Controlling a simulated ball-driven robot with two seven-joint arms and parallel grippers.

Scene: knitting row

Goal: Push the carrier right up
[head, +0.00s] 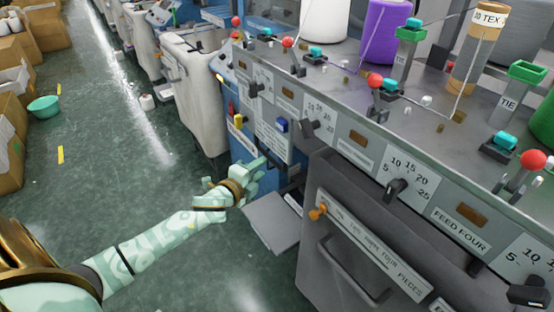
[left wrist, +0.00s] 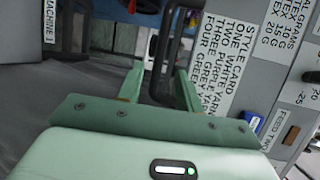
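My left gripper (head: 258,170) reaches in from the left to the front of the blue-and-grey knitting machine. In the left wrist view its two green fingers (left wrist: 158,80) stand apart with a gap between them. A dark looped bar (left wrist: 158,62) shows beyond the fingers, partly behind the right one. I cannot tell whether the fingers touch it. I cannot clearly make out which part is the carrier; the looped bar may be its handle. The gripper hides part of this area in the head view. My right gripper is not in view.
A grey flat plate (head: 272,222) juts out below the gripper. A grey cabinet with a handle (head: 352,270) stands to the right. The panel above holds dials, red-knobbed levers and yarn cones (head: 382,32). Boxes and a teal bowl (head: 44,107) lie left; the green floor between is mostly clear.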

